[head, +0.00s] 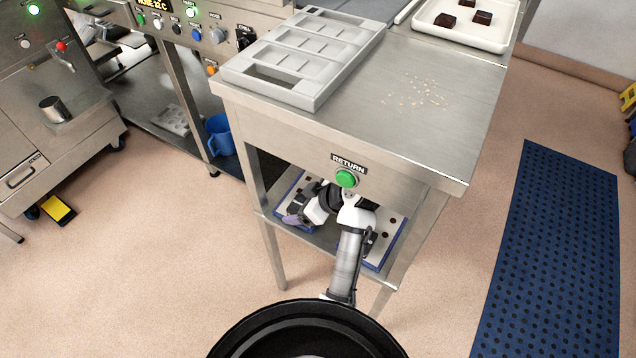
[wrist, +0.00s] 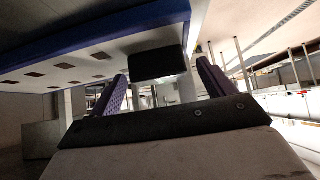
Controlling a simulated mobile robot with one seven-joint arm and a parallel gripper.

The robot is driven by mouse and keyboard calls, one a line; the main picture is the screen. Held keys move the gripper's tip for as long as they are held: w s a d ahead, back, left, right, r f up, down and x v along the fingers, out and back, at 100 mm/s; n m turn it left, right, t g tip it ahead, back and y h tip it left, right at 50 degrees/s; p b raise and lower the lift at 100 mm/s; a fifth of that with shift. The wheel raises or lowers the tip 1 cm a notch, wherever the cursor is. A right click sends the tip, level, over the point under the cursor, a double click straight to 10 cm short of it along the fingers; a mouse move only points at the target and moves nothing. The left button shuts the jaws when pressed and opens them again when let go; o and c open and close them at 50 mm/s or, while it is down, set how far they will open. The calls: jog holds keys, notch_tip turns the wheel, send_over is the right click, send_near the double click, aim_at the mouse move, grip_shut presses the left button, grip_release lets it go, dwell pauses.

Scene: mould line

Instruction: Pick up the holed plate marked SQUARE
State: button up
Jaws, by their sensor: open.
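A white plate with a blue edge and rows of dark square holes (wrist: 85,62) fills the upper left of the wrist view. A dark block (wrist: 158,65) stands at its edge. My gripper (wrist: 165,85) is open, its purple fingers pointing toward the block, one to each side; I cannot tell if they touch it. In the head view my gripper (head: 294,212) is at the left of the lower shelf, over a blue-edged plate (head: 291,187) that my arm partly hides. A second blue-edged plate (head: 398,222) with dark round-looking holes lies to the right. No SQUARE marking is readable.
The steel table (head: 420,110) is above the shelf, with a green RETURN button (head: 346,178) on its front. A grey mould tray (head: 285,95), crumbs (head: 420,93) and a white tray (head: 480,42) with dark pieces are on top. A blue mat (head: 550,250) lies right.

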jog(key=c, duration=1.2)
jog(key=shift+c, duration=0.4)
jog(key=shift+r, duration=0.1)
